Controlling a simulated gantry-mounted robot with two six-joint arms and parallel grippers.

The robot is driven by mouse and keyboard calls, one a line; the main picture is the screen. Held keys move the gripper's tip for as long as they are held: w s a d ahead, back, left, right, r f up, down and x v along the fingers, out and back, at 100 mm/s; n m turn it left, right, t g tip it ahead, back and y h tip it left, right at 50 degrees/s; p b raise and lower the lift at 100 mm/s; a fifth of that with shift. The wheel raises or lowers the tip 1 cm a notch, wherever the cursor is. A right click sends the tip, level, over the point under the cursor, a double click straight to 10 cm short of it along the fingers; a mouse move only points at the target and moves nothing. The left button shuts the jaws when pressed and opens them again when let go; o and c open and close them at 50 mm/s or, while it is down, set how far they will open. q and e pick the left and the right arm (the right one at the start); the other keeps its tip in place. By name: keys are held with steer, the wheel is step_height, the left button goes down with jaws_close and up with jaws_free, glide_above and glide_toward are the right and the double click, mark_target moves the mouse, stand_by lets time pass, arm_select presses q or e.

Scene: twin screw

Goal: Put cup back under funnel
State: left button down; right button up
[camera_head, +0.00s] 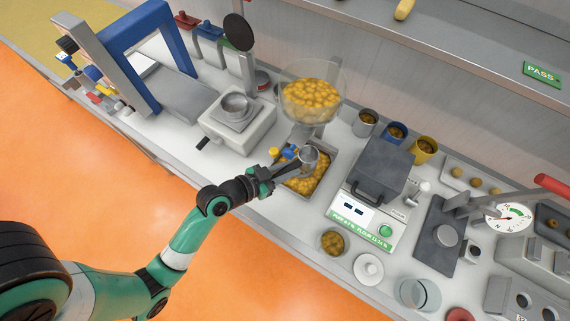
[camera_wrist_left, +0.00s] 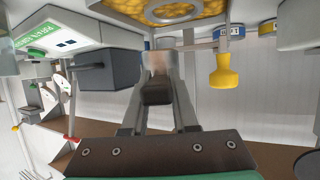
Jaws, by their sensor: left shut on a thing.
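A small grey metal cup (camera_head: 309,160) is at the tip of my left gripper (camera_head: 296,165) in the head view. The gripper is shut on it and holds it over the front part of a metal tray (camera_head: 287,189) of yellow pieces. A clear round funnel (camera_head: 341,76) full of yellow pieces stands behind, with its grey lower part (camera_head: 300,134) just behind the cup. Whether the cup is directly under the outlet cannot be told. The left wrist view shows the gripper fingers (camera_wrist_left: 158,75) close together, near the tray rim (camera_wrist_left: 235,8). My right gripper is not in view.
A scale with a dark box (camera_head: 382,168) stands right of the tray. A grey device with a metal bowl (camera_head: 236,107) stands left. Blue and yellow knobs (camera_head: 281,153) sit close beside the gripper. Several small cups (camera_head: 366,122) stand behind.

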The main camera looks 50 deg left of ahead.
mark_target(284, 169)
arm_select(q)
steer(key=f, duration=0.1)
steer(key=a, duration=0.1)
steer(key=a+f, duration=0.1)
steer(key=shift+w+a+f+b, duration=0.1)
steer(key=shift+w+f+b, duration=0.15)
steer(key=shift+f+b, duration=0.15)
steer(key=f, duration=0.1)
steer(key=f+b, duration=0.1)
steer(key=shift+a+f, duration=0.3)
steer(key=shift+f, duration=0.45)
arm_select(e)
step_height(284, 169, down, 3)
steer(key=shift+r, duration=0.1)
arm_select(q)
steer(key=shift+f+b, duration=0.2)
steer(key=shift+b, duration=0.15)
steer(key=c, duration=1)
jaws_free()
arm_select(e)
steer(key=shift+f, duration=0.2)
